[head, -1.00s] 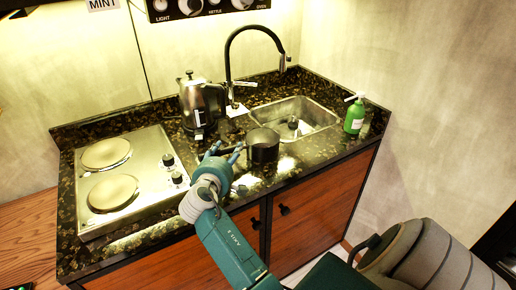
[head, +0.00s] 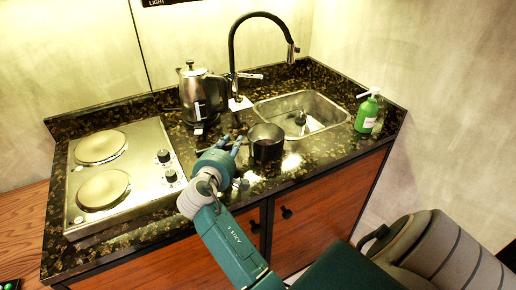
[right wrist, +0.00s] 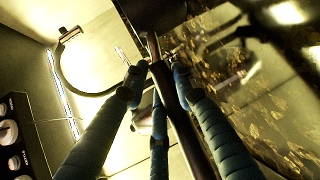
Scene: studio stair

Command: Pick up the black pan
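The black pan (head: 267,150) sits upright on the dark counter in front of the sink, in the head view. My right gripper (head: 232,141) is just left of it, with its fingers spread and pointing at the pan. In the right wrist view the dark pan (right wrist: 156,14) is at the top and its handle (right wrist: 172,100) runs down between the blue fingers of my right gripper (right wrist: 159,76). The fingers look apart, with a gap beside the handle; whether one touches it is unclear. My left gripper is not in view.
A two-plate hob (head: 130,170) is on the left of the counter (head: 160,222). A steel kettle (head: 203,98) and a black tap (head: 232,50) stand behind the gripper. The sink (head: 335,113) and a green soap bottle (head: 367,114) are to the right.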

